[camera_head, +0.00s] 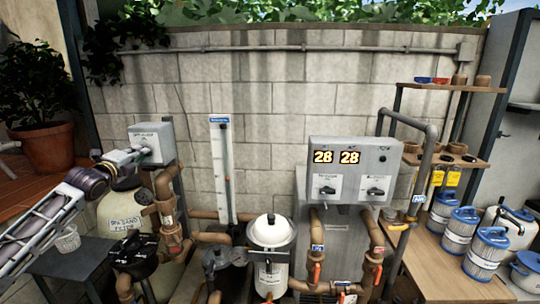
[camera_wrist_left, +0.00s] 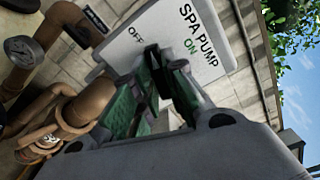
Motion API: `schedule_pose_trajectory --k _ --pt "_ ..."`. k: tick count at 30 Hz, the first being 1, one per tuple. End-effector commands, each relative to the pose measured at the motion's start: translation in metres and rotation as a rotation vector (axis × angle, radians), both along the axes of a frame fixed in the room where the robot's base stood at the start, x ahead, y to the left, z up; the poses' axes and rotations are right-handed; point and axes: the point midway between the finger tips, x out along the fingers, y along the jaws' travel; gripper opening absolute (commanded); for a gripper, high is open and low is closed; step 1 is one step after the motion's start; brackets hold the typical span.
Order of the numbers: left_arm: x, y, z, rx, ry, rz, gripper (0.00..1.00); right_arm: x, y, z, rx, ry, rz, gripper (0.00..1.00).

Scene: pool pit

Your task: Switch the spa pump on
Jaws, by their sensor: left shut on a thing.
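The spa pump switch box (camera_head: 158,140) is a grey box on a post at the left in the head view. In the left wrist view its white face plate (camera_wrist_left: 213,38) reads SPA PUMP, with OFF on one side and ON in green on the other. My left gripper (camera_head: 137,155) is at the front of the box. In the wrist view its green-padded fingers (camera_wrist_left: 165,88) are shut on the switch handle, against the plate. The fingers hide the handle, so I cannot tell which label it points to. My right gripper is not in view.
Brown pipes with a gauge (camera_wrist_left: 20,48) run close beside the box. A sand filter (camera_head: 118,212) stands below it. A heater panel (camera_head: 352,170) showing 28 and 28 is further right. A wooden bench (camera_head: 425,265) holds blue-capped cartridges (camera_head: 460,232).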

Motion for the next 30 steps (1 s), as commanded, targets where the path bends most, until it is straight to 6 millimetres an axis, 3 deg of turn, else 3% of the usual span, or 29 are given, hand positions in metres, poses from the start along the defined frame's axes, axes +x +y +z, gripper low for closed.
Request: schedule_pose_trajectory --k 30 --pt "0.0 0.0 -0.0013 0.794 -0.061 -0.001 0.0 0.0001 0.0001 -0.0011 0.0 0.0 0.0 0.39"
